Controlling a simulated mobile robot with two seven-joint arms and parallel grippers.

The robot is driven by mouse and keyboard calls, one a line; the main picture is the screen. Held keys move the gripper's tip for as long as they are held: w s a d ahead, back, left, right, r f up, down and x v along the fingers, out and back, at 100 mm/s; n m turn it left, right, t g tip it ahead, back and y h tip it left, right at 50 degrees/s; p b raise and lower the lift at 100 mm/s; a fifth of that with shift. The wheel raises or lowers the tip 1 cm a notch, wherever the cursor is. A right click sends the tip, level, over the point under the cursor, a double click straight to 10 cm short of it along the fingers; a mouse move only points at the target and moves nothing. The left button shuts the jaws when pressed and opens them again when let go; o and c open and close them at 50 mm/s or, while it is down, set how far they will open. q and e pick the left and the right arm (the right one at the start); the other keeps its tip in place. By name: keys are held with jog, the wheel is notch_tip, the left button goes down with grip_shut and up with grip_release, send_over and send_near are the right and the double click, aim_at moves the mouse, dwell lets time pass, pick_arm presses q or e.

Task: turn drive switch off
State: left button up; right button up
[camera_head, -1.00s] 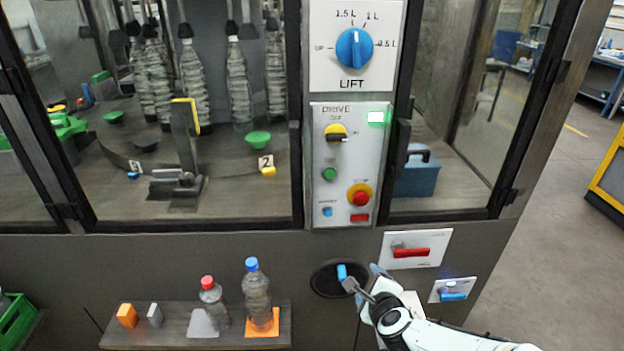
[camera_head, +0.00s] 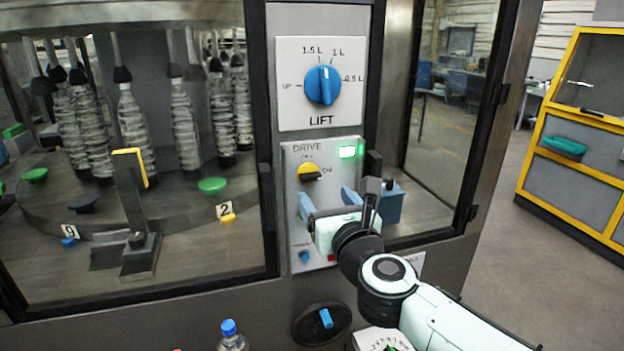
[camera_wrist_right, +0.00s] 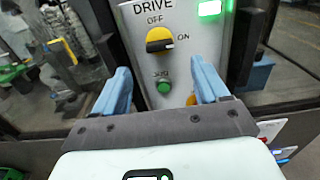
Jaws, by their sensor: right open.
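The drive switch (camera_head: 309,172) is a yellow disc with a black handle on the grey DRIVE panel (camera_head: 292,232). In the right wrist view the switch (camera_wrist_right: 159,41) shows OFF above it and ON to its right, and its handle lies sideways with its pale end toward ON. A green light (camera_head: 350,152) glows at the panel's top right. My right gripper (camera_head: 328,202) is open and empty in front of the panel, just below the switch. In the right wrist view its blue fingers (camera_wrist_right: 164,90) stand either side of the green jog button (camera_wrist_right: 164,88). My left gripper does not show.
The blue LIFT knob (camera_head: 322,86) is above the DRIVE panel. A black handwheel (camera_head: 322,324) with a blue grip is below. Glass windows with dark frames flank the panel. A blue-capped bottle (camera_head: 231,340) stands low at the front.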

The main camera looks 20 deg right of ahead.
aim_at(312, 179)
jog(key=w+p, duration=0.1)
jog(key=w, duration=0.3)
jog(key=w+p, duration=0.1)
jog(key=w, duration=0.3)
jog(key=shift+w+a, duration=0.2)
jog(key=shift+w, duration=0.15)
jog(key=c, duration=1.1)
